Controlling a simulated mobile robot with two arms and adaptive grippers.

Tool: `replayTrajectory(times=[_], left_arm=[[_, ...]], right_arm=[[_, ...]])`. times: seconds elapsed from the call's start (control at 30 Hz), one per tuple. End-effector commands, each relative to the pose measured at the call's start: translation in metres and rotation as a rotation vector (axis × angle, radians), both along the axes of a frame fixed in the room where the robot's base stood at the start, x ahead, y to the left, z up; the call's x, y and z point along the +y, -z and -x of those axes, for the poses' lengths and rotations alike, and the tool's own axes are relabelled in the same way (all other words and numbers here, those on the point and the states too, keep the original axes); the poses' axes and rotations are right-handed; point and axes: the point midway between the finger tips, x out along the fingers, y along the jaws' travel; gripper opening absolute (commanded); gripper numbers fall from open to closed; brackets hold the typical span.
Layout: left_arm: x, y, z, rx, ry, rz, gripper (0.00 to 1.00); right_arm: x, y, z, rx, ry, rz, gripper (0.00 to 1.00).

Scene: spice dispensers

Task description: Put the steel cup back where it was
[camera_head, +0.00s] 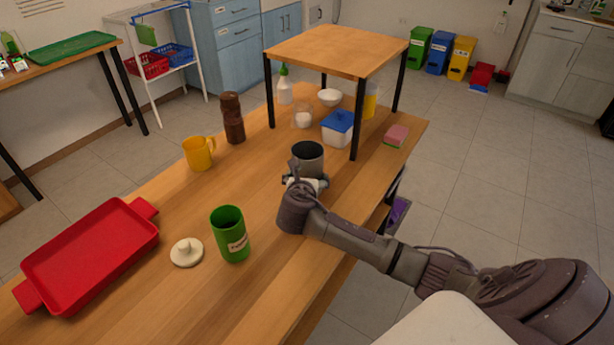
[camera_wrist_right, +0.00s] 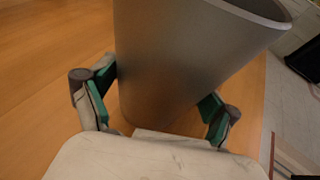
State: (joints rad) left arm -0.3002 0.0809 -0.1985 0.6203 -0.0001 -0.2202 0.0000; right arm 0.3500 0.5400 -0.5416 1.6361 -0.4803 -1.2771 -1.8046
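The steel cup (camera_head: 309,165) is a plain grey metal cup with a dark inside, upright over the wooden table (camera_head: 265,225), just left of the small raised shelf's front leg. My right gripper (camera_head: 304,183) is at the near side of the cup. In the right wrist view the steel cup (camera_wrist_right: 180,60) fills the space between the two green-padded fingers of my right gripper (camera_wrist_right: 160,95), and the pads press against its sides. The gripper is shut on the cup. I cannot tell whether the cup's base touches the table. My left gripper is not in view.
A green can (camera_head: 231,236), a cream lid (camera_head: 187,252), a red tray (camera_head: 92,255) and a yellow mug (camera_head: 199,153) stand to the left. A brown grinder (camera_head: 232,118) stands behind. The raised shelf (camera_head: 335,50) has a blue-lidded box (camera_head: 337,130) under it; a sponge (camera_head: 396,136) lies right.

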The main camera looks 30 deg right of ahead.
Motion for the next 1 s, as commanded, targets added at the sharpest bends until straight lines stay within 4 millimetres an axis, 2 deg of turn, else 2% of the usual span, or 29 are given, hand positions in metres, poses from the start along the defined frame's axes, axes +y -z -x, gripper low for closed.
replayTrajectory(times=[0.47, 1.0], left_arm=[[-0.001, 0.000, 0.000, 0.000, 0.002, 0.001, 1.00], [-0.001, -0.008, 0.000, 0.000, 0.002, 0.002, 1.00]], right_arm=[[0.002, -0.004, 0.002, -0.001, -0.001, -0.001, 1.00], [0.063, -0.044, 0.072, -0.001, -0.002, -0.003, 1.00]])
